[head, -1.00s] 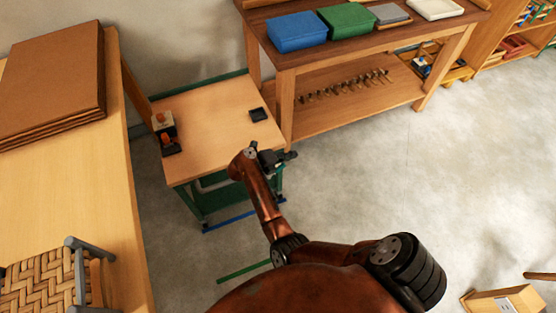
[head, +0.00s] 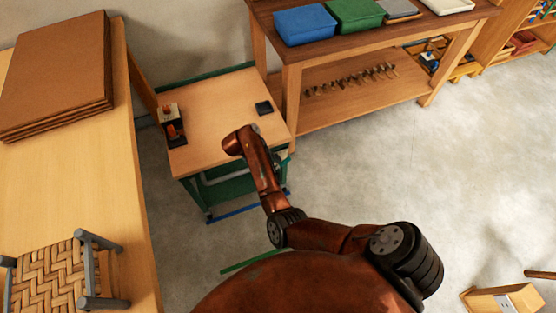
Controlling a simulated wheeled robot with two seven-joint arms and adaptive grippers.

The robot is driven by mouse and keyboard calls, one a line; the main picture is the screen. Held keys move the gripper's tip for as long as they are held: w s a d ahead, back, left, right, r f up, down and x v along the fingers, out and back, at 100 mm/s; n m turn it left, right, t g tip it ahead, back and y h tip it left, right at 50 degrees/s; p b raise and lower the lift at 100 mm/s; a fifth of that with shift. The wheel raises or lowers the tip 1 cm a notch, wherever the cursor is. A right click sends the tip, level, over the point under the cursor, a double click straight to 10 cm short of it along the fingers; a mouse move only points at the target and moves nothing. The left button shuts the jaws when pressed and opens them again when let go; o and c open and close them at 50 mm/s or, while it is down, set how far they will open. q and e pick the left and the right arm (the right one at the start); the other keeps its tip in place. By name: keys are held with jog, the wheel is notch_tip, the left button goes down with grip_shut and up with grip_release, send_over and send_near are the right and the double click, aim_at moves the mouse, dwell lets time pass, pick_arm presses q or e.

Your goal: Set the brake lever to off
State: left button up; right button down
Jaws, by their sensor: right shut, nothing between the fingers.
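A small wooden-topped cart (head: 213,108) with a green frame stands in the middle left. At its left edge is a black base with an orange lever-like part (head: 172,130), which may be the brake lever; its setting is too small to tell. My right arm reaches up from the bottom to the cart's front edge. My right gripper (head: 277,160) is shut and empty, mostly hidden behind my copper-coloured forearm, near the cart's front right side. It is well apart from the orange part. My left gripper is not in view.
A table with a brown stack (head: 55,75) and a woven seat (head: 50,280) is at left. A workbench with bins (head: 305,25) stands behind.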

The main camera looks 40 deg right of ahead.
jog(key=shift+x, duration=1.1)
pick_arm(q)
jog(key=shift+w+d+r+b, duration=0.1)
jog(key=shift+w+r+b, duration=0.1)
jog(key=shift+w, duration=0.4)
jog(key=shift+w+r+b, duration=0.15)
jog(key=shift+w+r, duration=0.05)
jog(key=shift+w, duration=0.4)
pick_arm(e)
jog(key=shift+s+d+f, duration=0.1)
jog(key=shift+d+f, duration=0.1)
